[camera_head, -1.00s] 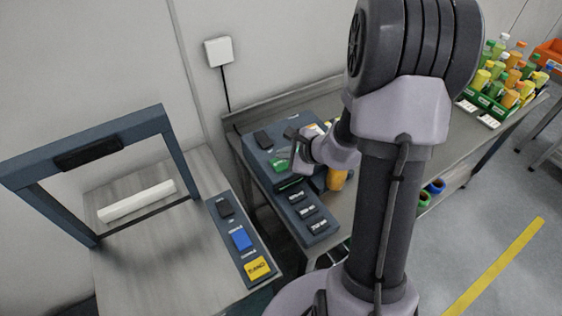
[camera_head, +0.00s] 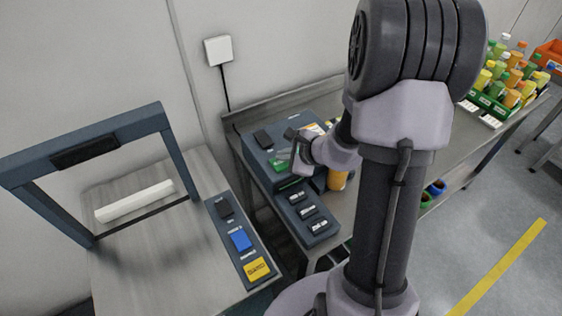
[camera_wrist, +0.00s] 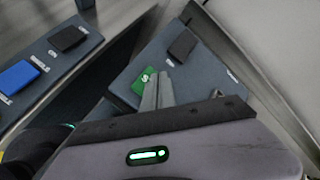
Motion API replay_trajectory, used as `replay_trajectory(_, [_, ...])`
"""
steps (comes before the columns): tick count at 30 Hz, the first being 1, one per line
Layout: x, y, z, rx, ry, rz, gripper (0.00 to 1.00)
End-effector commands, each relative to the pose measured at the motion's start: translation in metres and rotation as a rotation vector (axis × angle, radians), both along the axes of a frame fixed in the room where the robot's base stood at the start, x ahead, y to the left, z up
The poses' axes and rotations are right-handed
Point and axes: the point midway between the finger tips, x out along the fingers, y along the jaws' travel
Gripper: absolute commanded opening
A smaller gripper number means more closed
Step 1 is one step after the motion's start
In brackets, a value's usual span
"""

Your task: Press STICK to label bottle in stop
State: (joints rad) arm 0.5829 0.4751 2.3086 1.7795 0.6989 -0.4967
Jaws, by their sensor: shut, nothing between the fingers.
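The labeller (camera_head: 262,158) is a dark blue-grey box on the metal bench, with a green button (camera_head: 280,165) on its top. In the wrist view the green button (camera_wrist: 144,82) shows a white letter S, and the rest of its lettering is hidden by my fingers. My gripper (camera_head: 293,137) is shut and empty, and in the wrist view its fingertips (camera_wrist: 158,76) overlap the button's right side. I cannot tell whether they touch it. An orange bottle (camera_head: 337,180) stands at the labeller's right side, partly hidden by my arm.
A black button (camera_head: 263,139) sits behind the green one. A panel with several dark buttons (camera_head: 310,212) lies in front. At left are a framed station (camera_head: 82,150) and its panel with blue (camera_head: 240,239) and yellow (camera_head: 257,269) buttons. Bottles in a green crate (camera_head: 484,101) stand far right.

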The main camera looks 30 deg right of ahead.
Motion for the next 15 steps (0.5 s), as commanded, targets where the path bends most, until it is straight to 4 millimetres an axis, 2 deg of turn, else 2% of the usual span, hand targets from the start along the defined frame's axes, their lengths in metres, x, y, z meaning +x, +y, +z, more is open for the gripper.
replay_trajectory(15, [0.0000,0.0000,-0.0050,-0.001,0.000,0.001,0.00])
